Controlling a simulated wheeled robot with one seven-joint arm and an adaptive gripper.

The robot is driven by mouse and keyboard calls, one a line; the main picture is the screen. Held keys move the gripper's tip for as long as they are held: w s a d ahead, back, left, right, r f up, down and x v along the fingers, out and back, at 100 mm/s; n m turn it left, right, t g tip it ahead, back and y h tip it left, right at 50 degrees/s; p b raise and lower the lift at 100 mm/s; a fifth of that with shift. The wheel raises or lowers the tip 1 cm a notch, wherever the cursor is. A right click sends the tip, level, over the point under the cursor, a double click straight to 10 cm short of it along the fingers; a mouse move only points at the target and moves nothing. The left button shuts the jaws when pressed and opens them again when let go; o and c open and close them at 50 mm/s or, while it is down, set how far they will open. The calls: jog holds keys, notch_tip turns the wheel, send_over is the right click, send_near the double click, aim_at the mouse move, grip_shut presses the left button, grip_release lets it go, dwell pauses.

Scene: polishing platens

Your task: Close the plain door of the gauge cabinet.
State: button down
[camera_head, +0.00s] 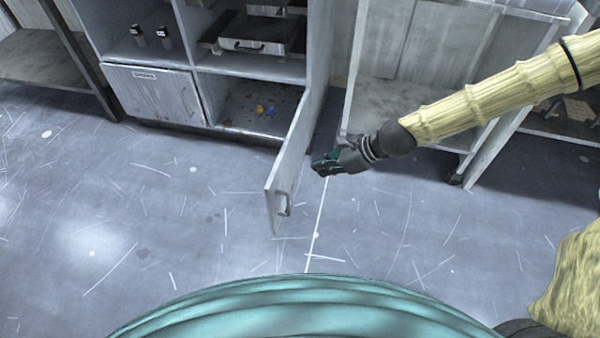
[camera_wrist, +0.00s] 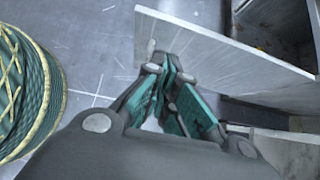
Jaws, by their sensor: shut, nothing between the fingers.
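The plain door (camera_head: 288,165) of the gauge cabinet (camera_head: 190,75) stands swung wide open, sticking out toward me from the right side of the lower right compartment. My gripper (camera_head: 318,168) is shut and empty, just right of the door in the head view. In the wrist view, the fingertips of my gripper (camera_wrist: 172,62) are close to the pale door panel (camera_wrist: 215,45); I cannot tell whether they touch it.
The labelled door (camera_head: 155,95) at the lower left is closed. The open compartment (camera_head: 250,105) holds small blue and yellow items. A metal case (camera_head: 255,45) sits on the shelf above. A wheeled cart (camera_head: 385,100) stands right of the cabinet. The floor (camera_head: 150,220) in front is clear.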

jog(key=b, duration=0.5)
send_near(277, 179)
jog(key=shift+x, duration=2.1)
jog(key=shift+a, duration=0.15)
